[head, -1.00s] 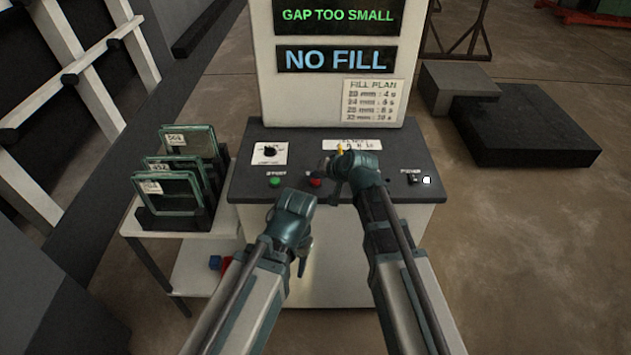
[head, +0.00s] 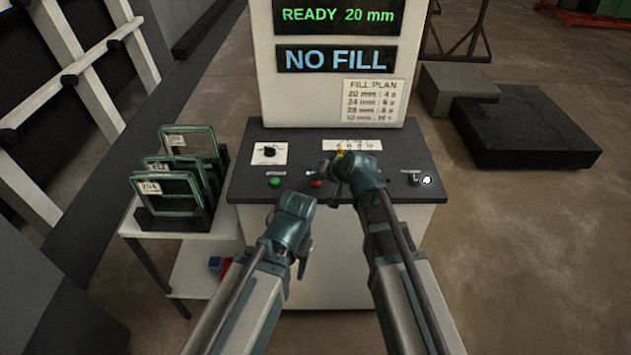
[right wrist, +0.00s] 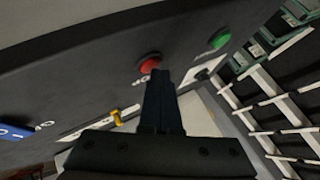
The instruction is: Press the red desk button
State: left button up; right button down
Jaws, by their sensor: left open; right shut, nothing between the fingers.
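The red button (head: 315,183) is on the sloped dark desk panel (head: 235,186), right of the green button (head: 275,182). My right gripper (head: 332,183) is shut and empty beside it, over the panel. In the right wrist view, the red button (right wrist: 149,64) shows just past my shut fingertips (right wrist: 158,73), which cover its lower edge. I cannot tell whether they touch it. My left gripper (head: 301,250) is open and empty in front of the panel, lower down and partly hidden by its own body.
The upper display (head: 338,16) reads "READY 20 mm"; the lower one (head: 337,59) reads "NO FILL". A yellow pointer (right wrist: 117,117) sits on the scale strip. A dial (head: 269,151) is at the panel's left, and framed glass panes (head: 168,187) stand in a rack left of the desk.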

aim_at(317, 184)
jog(key=shift+f, duration=0.15)
dwell(0.3)
jog(key=shift+r+p, duration=0.9)
jog(key=shift+r, duration=0.1)
notch_tip(317, 184, up, 5)
jog(key=p, duration=0.5)
dwell(0.4)
